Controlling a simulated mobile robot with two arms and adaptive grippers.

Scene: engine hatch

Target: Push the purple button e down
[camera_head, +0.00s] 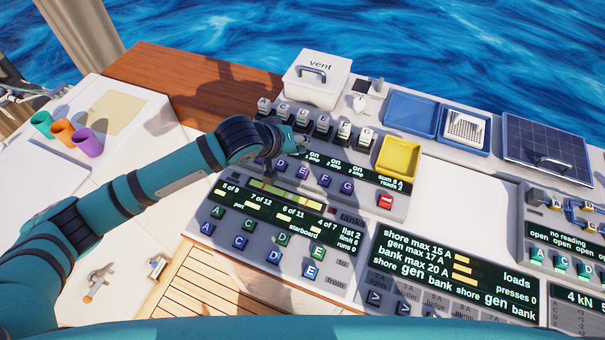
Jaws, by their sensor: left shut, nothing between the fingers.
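The purple button e (303,174) sits in a row of purple lettered buttons on the grey panel, below a dark display with "on" readings. My left gripper (297,147) is shut and empty. It is over the left part of this panel, above and slightly left of button e in the picture. Its fingers are small and partly lost against the dark display, so I cannot tell whether they touch the panel. Button e itself is visible and looks clear of the fingers. My right gripper is out of view.
Neighbouring purple buttons d (279,167) and f (325,181) stand close on either side. Black-and-white switches (322,126) line the panel's back. A yellow tray (398,158) and a red button (386,201) are to the right. A white vent box (317,84) stands behind.

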